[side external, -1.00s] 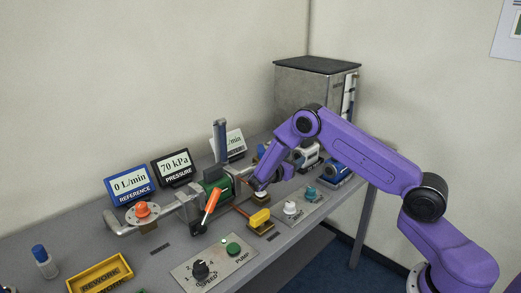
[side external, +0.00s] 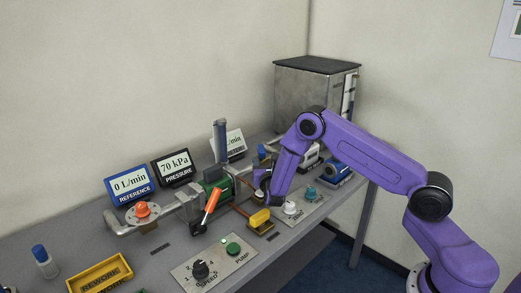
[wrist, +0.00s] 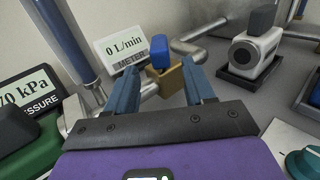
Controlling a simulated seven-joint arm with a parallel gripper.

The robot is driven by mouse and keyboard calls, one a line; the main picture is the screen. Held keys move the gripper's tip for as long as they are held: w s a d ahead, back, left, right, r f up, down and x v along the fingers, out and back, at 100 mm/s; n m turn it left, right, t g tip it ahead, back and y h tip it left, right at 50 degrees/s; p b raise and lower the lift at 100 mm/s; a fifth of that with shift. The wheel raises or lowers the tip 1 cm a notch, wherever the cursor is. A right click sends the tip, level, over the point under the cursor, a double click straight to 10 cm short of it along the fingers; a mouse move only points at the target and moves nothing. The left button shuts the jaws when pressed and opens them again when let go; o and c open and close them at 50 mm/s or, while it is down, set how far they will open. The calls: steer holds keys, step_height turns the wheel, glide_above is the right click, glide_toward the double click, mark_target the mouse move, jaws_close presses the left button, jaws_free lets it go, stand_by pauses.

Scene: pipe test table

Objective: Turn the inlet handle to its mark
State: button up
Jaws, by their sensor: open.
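Several valve handles show on the pipework, and I cannot tell which is the inlet handle or see its mark. A blue handle (wrist: 159,50) on a brass valve body (wrist: 172,80) is ahead in the wrist view. My gripper (wrist: 163,74) is open and empty, its fingers to either side of that valve in the picture; contact is not visible. In the side view, an orange-red lever (side external: 211,205), a yellow handle (side external: 260,217) and an orange round handle (side external: 143,209) stand left of or below my gripper. Its fingertips are hard to make out there.
The meter display (wrist: 123,46) reads 0 L/min, beside a blue upright tube (wrist: 66,38). A white device (wrist: 255,48) stands at the right. The pump and speed panel (side external: 216,262) and yellow rework tray (side external: 100,272) lie nearer the front edge.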

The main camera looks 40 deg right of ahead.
mark_target(261, 148)
steer(key=x, duration=1.1)
steer(key=shift+s, duration=0.1)
steer(key=c, duration=1)
